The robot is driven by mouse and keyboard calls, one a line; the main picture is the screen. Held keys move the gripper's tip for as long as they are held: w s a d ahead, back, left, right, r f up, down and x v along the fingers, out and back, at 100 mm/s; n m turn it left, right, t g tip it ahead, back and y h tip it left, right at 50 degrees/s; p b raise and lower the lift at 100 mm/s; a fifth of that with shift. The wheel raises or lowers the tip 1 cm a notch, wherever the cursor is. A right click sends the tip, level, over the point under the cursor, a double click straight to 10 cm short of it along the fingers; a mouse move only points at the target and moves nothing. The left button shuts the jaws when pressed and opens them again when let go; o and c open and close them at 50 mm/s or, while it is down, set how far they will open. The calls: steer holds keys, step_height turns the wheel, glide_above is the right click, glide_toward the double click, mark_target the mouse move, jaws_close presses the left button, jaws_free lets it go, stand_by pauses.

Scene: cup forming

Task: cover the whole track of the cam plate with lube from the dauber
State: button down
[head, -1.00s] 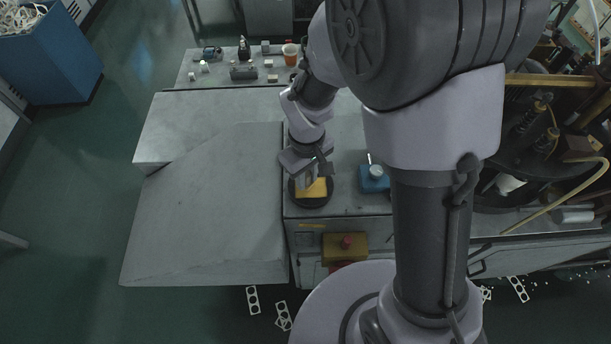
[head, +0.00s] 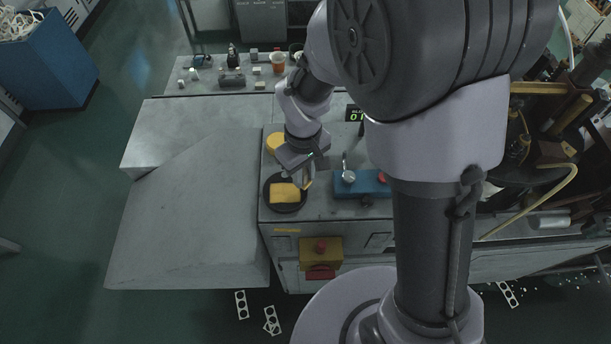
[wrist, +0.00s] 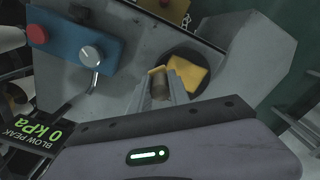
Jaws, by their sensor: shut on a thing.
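My gripper (head: 300,178) is low over the grey machine top, beside a dark round plate (head: 271,204). It is shut on a small brown cylindrical piece, the dauber (wrist: 159,88), in the wrist view. A bit of yellow shows at the dauber's far end. A flat yellow piece (head: 285,193) lies on the dark plate, which also shows in the wrist view (wrist: 206,58). A round yellow thing (head: 274,142) sits behind the gripper, partly hidden. I cannot tell which of these is the cam plate, and no track or lube is discernible.
A blue control box (head: 352,187) with a silver knob and red button stands right of the gripper. A green-lit display (head: 356,115) is behind it. The sloping grey surface (head: 190,210) at left is clear.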

steer(key=shift+a+r, duration=0.15)
steer(key=shift+r, duration=0.45)
steer(key=shift+w+d+r+p, duration=0.1)
steer(key=shift+d+r+p, duration=0.05)
steer(key=shift+r+p, duration=0.45)
steer(key=shift+d+r+p, duration=0.1)
steer(key=shift+r+p, duration=0.4)
steer(key=shift+r, duration=0.05)
steer(key=shift+r+p, duration=0.55)
steer(key=shift+r, duration=0.2)
steer(key=shift+a, duration=0.1)
